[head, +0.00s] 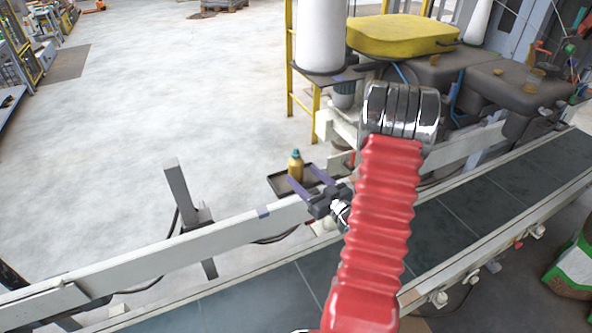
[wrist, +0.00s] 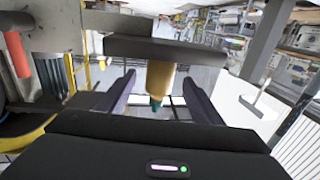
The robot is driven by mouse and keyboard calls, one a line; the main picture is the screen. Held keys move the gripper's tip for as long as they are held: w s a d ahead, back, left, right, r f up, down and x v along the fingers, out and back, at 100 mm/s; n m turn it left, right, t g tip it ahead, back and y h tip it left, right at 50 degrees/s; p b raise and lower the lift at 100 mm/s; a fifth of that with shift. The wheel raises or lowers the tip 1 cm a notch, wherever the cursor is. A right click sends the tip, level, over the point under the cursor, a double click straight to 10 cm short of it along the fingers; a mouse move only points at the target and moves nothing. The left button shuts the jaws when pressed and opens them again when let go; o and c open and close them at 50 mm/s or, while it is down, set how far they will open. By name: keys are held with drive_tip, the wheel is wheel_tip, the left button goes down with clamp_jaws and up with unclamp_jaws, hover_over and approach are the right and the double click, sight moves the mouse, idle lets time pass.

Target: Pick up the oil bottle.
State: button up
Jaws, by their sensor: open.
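The oil bottle (head: 295,168) is yellow with a teal cap and stands upright on a small dark tray (head: 275,183) beyond the conveyor's rail. My gripper (head: 302,174) is open, with its two purple-grey fingers pointing at the bottle from the near side. In the wrist view, which is upside down, the bottle (wrist: 160,78) shows between the two fingers (wrist: 159,78), cap downward in the picture. The dark tray (wrist: 180,50) hides its base there. Nothing is held, and I cannot tell whether the fingers reach alongside the bottle.
The conveyor belt (head: 465,215) and its pale side rail (head: 150,257) run diagonally in front of the tray. A yellow frame (head: 290,60), a white cylinder (head: 321,35) and a yellow sack (head: 403,36) stand behind to the right. Open floor (head: 150,110) lies to the left.

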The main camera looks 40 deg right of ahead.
sight(301, 172)
drive_tip(key=shift+w+d+r, duration=0.1)
drive_tip(key=shift+w+d, duration=0.05)
drive_tip(key=shift+w, duration=1.15)
drive_tip(key=shift+w+d, duration=0.15)
drive_tip(key=shift+w, duration=1.1)
drive_tip(key=shift+c, duration=0.3)
drive_tip(key=c, duration=1.1)
drive_tip(key=shift+r, duration=0.15)
drive_tip(key=shift+c, duration=0.2)
wheel_tip(301, 172, up, 10)
drive_tip(key=shift+f, duration=0.15)
